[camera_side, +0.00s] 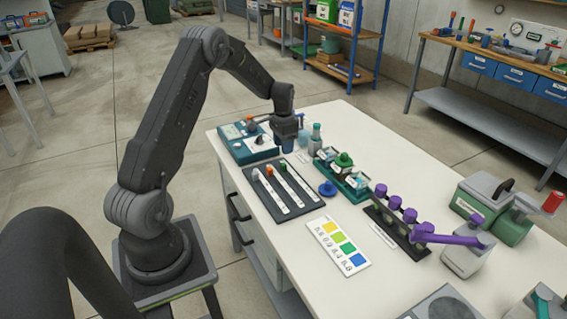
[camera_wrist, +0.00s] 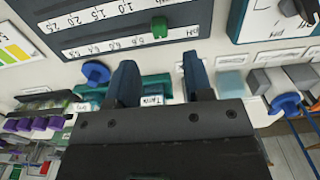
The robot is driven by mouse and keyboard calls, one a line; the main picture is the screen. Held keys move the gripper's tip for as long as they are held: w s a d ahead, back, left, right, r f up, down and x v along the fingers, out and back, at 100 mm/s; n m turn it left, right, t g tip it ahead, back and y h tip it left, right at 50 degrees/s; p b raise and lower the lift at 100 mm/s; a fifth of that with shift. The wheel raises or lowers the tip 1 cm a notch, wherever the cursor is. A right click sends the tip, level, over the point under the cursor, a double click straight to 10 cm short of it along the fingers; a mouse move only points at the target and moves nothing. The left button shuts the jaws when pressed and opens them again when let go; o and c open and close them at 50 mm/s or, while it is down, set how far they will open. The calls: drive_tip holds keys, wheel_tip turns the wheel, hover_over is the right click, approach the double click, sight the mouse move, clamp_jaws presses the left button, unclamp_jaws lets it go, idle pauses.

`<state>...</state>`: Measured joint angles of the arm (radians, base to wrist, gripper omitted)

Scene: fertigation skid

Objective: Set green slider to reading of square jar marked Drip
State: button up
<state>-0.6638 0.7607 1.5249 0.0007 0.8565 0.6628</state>
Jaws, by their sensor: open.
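The green slider knob (camera_side: 283,165) sits near the far end of its track on the dark slider panel (camera_side: 262,201). In the wrist view the green knob (camera_wrist: 159,27) stands beside printed scale numbers, above the fingertips. My gripper (camera_side: 287,148) is open and empty, held above the table just beyond the panel's far end; its two fingers (camera_wrist: 160,80) show apart in the wrist view and do not touch the knob. Several jars stand in a green tray (camera_side: 357,193); one tag (camera_wrist: 152,100) seems to read Tank. I cannot make out a Drip label or its reading.
A blue round knob (camera_side: 327,188) lies between panel and tray. A teal control box (camera_side: 240,151) stands behind. A colour card (camera_side: 338,247) and purple-topped rack (camera_side: 400,225) are nearer the front.

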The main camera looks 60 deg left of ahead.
sight(284, 164)
wheel_tip(284, 164, down, 8)
drive_tip(key=shift+r, duration=0.25)
drive_tip(key=shift+c, duration=0.2)
clamp_jaws()
idle(0.4)
